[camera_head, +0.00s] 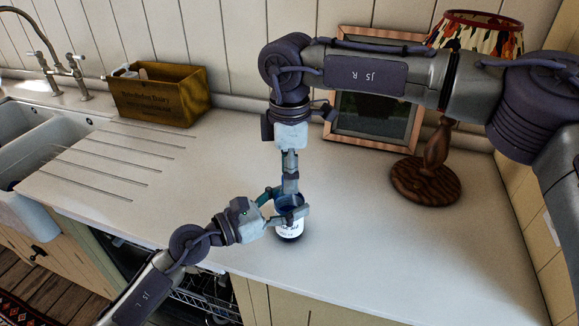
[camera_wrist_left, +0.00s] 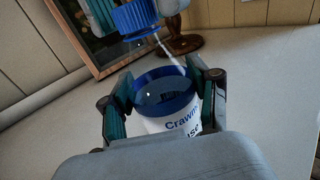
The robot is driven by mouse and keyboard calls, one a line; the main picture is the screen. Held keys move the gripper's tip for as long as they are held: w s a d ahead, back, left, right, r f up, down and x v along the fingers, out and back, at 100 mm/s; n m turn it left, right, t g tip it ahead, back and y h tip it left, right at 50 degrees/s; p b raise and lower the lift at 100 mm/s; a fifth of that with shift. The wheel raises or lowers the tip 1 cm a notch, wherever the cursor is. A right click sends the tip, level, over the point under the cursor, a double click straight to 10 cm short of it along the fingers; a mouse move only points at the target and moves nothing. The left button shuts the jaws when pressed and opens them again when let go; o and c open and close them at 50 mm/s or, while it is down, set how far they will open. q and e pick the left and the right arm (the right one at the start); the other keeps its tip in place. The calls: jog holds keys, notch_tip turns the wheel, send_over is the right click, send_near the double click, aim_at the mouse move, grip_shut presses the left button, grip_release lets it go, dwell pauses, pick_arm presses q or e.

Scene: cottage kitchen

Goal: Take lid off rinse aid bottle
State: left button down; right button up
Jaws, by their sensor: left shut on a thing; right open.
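The rinse aid bottle (camera_head: 289,231) is white with a blue top and stands upright near the counter's front edge. My left gripper (camera_head: 285,215) is shut around its upper body. In the left wrist view the bottle (camera_wrist_left: 172,123) shows a blue rim and dark top between my left fingers. A ribbed blue lid (camera_wrist_left: 137,16) is above the bottle and apart from it, at the top edge. My right gripper (camera_head: 289,183) points down from above the bottle, its jaws open, with the lid at its fingers. I cannot tell whether they touch the lid.
A wooden lamp (camera_head: 430,178) and a picture frame (camera_head: 376,118) stand behind to the right. A wooden box (camera_head: 160,95) stands at the back left by the sink (camera_head: 45,140). The counter (camera_head: 360,235) is clear right of the bottle.

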grip_shut()
jog(key=n, duration=0.5)
jog(key=shift+n, duration=0.3)
jog(key=n, duration=1.4)
jog(key=shift+r+n, duration=0.1)
jog(key=shift+n, duration=0.3)
jog(key=n, duration=0.4)
jog(key=shift+a+n, duration=0.1)
jog(key=shift+n, duration=0.3)
jog(key=n, duration=2.9)
jog(key=shift+r, duration=0.1)
jog(key=shift+r, duration=0.2)
